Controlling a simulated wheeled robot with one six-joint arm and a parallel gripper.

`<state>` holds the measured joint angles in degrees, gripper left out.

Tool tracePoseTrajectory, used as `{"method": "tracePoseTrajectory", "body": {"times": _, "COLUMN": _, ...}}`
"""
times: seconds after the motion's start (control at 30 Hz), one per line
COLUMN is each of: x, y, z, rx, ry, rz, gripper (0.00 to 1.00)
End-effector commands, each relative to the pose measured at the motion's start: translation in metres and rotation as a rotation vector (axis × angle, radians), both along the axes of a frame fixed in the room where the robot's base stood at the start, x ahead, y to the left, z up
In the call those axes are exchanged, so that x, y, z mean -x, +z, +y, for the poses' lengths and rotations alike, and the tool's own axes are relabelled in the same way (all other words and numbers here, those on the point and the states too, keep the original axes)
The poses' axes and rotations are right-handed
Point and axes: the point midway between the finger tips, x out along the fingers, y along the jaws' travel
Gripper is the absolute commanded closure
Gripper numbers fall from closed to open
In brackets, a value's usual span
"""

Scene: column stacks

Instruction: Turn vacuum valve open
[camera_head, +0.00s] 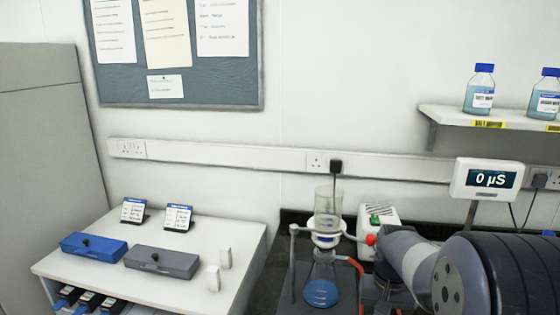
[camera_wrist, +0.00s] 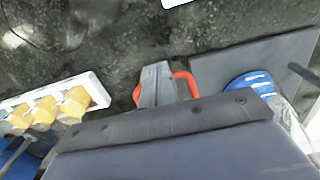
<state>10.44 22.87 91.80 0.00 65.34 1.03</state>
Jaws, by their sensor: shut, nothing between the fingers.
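In the head view a glass filter flask (camera_head: 321,291) with blue liquid stands on the dark bench under a clear funnel (camera_head: 328,205). A red hose (camera_head: 352,263) runs from it toward the right. A small red part (camera_head: 370,239) shows by the white pump box (camera_head: 384,217); I cannot tell whether it is the vacuum valve. In the wrist view my gripper (camera_wrist: 156,76) is shut and empty, with a red hose (camera_wrist: 188,80) curving beside and behind its fingers. The flask (camera_wrist: 252,83) shows to the right. No valve handle is clear there; my arm hides part of the bench.
A white rack (camera_wrist: 95,88) with yellow-topped vials is left of the gripper in the wrist view. A white display (camera_head: 489,180) reads 0 µS. A white table (camera_head: 235,255) at left holds a blue box (camera_head: 94,247) and a grey box (camera_head: 162,262).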

Motion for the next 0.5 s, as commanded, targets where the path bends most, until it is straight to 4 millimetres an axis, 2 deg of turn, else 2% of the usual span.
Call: {"method": "tracePoseTrajectory", "body": {"times": 0.5, "x": -0.0051, "y": 0.0002, "z": -0.0039, "rx": 0.0, "ry": -0.001, "rz": 0.0, "gripper": 1.0}}
